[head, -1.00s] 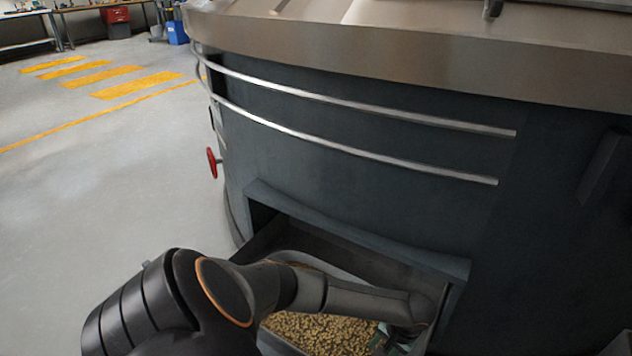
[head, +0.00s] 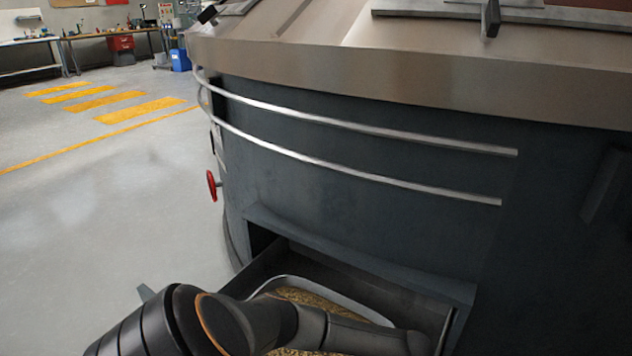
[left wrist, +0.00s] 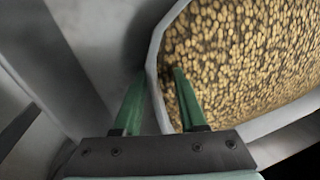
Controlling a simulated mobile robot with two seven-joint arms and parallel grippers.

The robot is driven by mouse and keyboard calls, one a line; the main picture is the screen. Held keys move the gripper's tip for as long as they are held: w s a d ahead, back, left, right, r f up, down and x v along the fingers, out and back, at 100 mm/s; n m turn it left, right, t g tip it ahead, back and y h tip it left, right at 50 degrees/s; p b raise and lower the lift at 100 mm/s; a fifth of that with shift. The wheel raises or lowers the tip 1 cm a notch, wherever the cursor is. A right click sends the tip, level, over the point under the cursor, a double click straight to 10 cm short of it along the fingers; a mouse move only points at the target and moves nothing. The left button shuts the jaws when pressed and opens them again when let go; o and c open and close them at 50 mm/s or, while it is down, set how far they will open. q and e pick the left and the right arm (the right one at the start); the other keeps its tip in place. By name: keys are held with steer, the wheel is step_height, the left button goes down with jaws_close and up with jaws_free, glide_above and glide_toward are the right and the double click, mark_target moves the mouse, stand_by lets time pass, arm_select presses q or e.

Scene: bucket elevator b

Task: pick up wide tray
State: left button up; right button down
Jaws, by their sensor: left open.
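The wide tray is a pale metal tray with a raised rim (head: 350,303), filled with small golden-brown pellets (head: 310,297). It sits in the open recess low in the dark machine. My left arm crosses in front of it and hides much of it in the head view. In the left wrist view the tray's rim (left wrist: 153,82) runs between the two green fingers of my left gripper (left wrist: 159,76). One finger is outside the rim and the other is over the pellets inside. The gripper is open; I cannot tell whether either finger touches the rim. My right gripper is not in view.
The dark curved machine (head: 370,190) with two metal rails rises behind the recess. The recess's dark side wall (head: 446,325) stands close on the right. A red handwheel (head: 212,185) sticks out at the machine's left. The floor (head: 90,230) at left is clear.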

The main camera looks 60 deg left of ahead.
arm_select(q)
jaws_close()
stand_by(0.3)
stand_by(1.2)
